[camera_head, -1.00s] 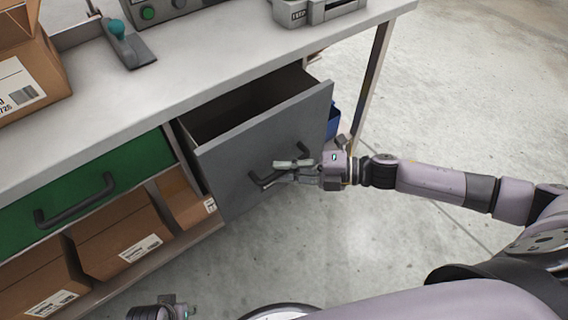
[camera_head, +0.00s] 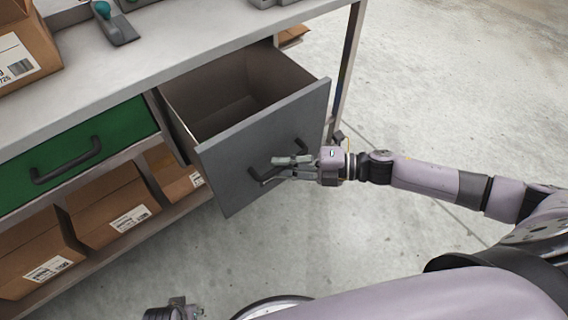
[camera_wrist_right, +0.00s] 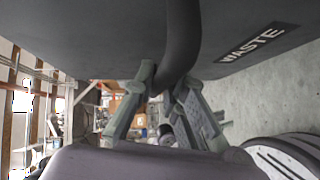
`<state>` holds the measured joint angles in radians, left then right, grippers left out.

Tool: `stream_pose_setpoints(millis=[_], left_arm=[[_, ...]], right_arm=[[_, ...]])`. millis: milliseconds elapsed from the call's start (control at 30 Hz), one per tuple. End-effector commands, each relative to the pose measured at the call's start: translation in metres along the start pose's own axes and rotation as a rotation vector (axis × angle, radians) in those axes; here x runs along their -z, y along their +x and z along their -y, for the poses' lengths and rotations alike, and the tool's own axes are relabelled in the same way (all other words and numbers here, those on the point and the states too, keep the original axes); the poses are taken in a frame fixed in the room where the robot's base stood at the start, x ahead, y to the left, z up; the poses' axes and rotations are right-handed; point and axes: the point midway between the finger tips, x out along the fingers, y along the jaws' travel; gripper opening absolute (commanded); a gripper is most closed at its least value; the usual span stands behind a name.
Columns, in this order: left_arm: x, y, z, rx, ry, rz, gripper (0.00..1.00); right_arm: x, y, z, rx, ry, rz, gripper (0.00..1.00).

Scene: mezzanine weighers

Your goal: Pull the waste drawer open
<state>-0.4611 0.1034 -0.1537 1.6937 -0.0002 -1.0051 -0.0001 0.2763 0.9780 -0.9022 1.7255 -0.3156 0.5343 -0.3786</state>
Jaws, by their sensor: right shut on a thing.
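The grey waste drawer (camera_head: 232,160) stands well out from the bench, its empty interior showing from above. Its front also fills the top of the right wrist view (camera_wrist_right: 90,35), with a "WASTE" label (camera_wrist_right: 257,42). My right gripper (camera_head: 274,168) is at the drawer front, shut on the dark bar handle (camera_wrist_right: 181,40). In the wrist view its fingers lie on both sides of the bar. Part of the handle is hidden behind the fingers in the head view. My left gripper (camera_head: 172,309) shows only partly at the bottom edge; its fingers are not clear.
A green drawer (camera_head: 70,150) with a dark handle is shut at the left. Cardboard boxes (camera_head: 110,205) sit on the shelf below. The bench top (camera_head: 190,50) carries a carton (camera_head: 25,50) at left. The floor (camera_head: 440,110) at right is clear.

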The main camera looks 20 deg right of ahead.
Motion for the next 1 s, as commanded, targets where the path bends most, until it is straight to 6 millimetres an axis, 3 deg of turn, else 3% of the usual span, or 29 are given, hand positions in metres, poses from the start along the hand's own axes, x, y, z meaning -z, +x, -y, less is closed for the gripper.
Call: stream_pose_setpoints(millis=[100,133,400,767,1000], left_arm=[[0.000,0.000,0.000,0.000,0.000,0.000,0.40],[0.000,0.000,0.000,0.000,0.000,0.000,0.40],[0.000,0.000,0.000,0.000,0.000,0.000,0.40],[-0.001,0.000,-0.001,-0.002,-0.001,0.000,0.40],[0.000,0.000,-0.001,-0.001,-0.001,0.000,0.40]], right_arm=[[0.000,0.000,0.000,-0.001,0.004,0.001,0.00],[0.000,0.000,0.000,-0.001,0.004,0.001,0.14],[0.000,0.000,0.000,-0.001,0.001,0.001,0.32],[0.000,-0.003,0.000,0.001,0.001,0.001,0.33],[0.000,-0.041,0.002,0.005,0.003,0.003,0.33]])
